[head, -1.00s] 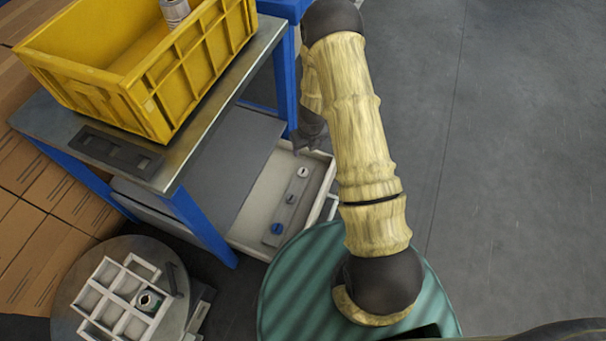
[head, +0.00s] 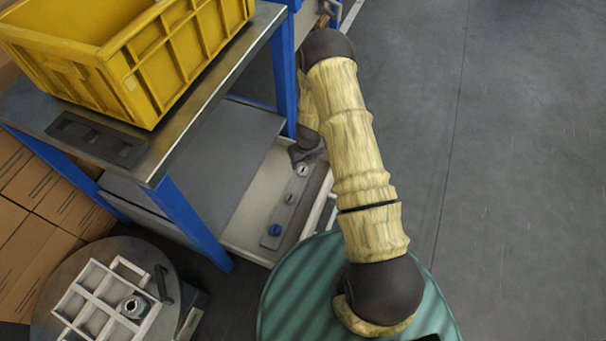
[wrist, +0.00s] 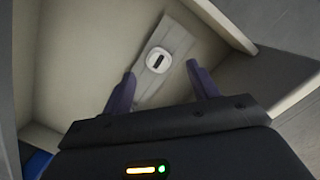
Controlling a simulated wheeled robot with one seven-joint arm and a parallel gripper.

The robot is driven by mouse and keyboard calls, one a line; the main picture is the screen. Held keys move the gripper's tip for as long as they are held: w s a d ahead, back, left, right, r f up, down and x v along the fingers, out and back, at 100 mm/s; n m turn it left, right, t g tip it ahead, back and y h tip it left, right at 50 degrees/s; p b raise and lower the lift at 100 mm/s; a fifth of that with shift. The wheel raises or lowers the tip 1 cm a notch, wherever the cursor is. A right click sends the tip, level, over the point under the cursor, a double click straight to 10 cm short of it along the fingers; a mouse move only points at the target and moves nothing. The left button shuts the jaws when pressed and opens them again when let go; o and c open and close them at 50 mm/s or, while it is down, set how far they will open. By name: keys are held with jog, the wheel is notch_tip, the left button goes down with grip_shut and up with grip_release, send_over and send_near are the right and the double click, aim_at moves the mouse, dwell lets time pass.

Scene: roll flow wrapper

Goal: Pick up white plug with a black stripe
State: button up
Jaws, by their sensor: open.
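A white plug with a black stripe (wrist: 158,61) sits on a grey strip (wrist: 172,40) in the drawer. In the head view the white plug (head: 303,170) is at the far end of the strip, just beside my gripper (head: 306,151). In the wrist view my gripper (wrist: 162,74) is open and empty, its two fingers either side of the plug's near side. The plug is slightly ahead of the fingertips, roughly centred between them. No contact shows, and the height gap cannot be told.
The open drawer (head: 246,222) has pale walls close around my gripper. The tabletop edge, blue legs and yellow crate (head: 150,75) stand left. A white divided tray (head: 92,300) is lower left.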

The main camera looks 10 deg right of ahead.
aim_at(303, 170)
jog(key=f+b, duration=0.4)
jog(key=f, duration=0.1)
jog(key=shift+w+a+f, duration=0.1)
jog(key=shift+w+a, duration=0.05)
jog(key=shift+a, duration=0.05)
dwell(0.7)
jog(key=c, duration=1.1)
